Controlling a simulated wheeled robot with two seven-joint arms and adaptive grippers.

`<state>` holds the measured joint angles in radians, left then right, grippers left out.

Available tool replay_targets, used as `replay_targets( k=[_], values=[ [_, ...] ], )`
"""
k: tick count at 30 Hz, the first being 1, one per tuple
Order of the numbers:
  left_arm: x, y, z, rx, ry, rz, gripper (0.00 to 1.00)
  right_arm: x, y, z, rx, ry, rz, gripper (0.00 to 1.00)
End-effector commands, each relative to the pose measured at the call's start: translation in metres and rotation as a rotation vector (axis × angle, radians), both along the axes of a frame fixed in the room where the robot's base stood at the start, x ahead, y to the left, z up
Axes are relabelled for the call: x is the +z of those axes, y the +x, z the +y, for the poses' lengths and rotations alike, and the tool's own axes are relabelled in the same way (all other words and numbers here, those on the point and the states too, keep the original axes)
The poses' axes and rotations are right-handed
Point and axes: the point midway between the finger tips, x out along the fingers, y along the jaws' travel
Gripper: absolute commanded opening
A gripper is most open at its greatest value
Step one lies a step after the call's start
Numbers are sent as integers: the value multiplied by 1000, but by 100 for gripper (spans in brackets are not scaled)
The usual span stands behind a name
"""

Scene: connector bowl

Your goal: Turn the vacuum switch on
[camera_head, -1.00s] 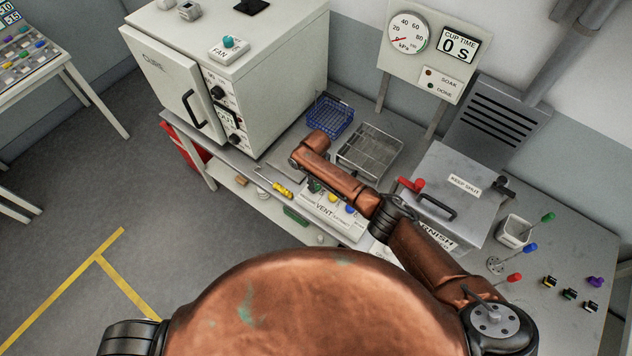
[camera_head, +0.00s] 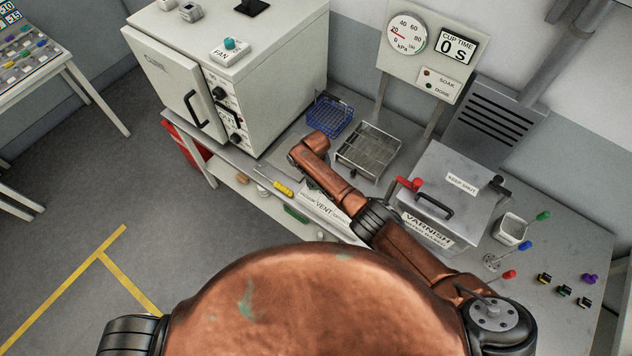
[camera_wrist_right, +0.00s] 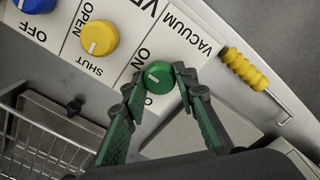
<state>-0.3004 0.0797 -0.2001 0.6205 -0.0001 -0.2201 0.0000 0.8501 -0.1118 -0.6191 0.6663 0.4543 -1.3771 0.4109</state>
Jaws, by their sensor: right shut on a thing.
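The vacuum switch is a round green knob (camera_wrist_right: 159,77) on a white panel (camera_wrist_right: 180,35) lettered VACUUM, in the right wrist view. Its white mark lies on the upper-left side, towards the ON lettering. My right gripper (camera_wrist_right: 160,80) has its green fingers closed on both sides of the knob. In the head view my right arm reaches over the bench and hides the knob; the white VENT panel (camera_head: 325,207) shows below it. The round gauge (camera_head: 405,34) has its red needle near 20. My left gripper is not in view.
A yellow knob (camera_wrist_right: 99,38) and a blue knob (camera_wrist_right: 37,3) sit beside the green one. A yellow-handled tool (camera_wrist_right: 245,69) lies close by. A wire basket (camera_head: 368,150), the varnish tank (camera_head: 445,190) and a CURE oven (camera_head: 170,80) stand around my arm.

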Motion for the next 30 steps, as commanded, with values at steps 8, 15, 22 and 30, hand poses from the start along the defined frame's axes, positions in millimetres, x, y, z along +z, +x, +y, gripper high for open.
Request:
replay_targets(
  k=[8, 15, 22, 30],
  values=[
    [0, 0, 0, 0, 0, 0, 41, 0, 0, 1, -12, 2, 0, 2],
    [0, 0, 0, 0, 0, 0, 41, 0, 0, 2, -11, 3, 0, 29],
    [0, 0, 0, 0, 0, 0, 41, 0, 0, 1, -11, 2, 0, 44],
    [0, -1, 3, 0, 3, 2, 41, 1, 0, 0, -11, 1, -1, 44]
  ],
)
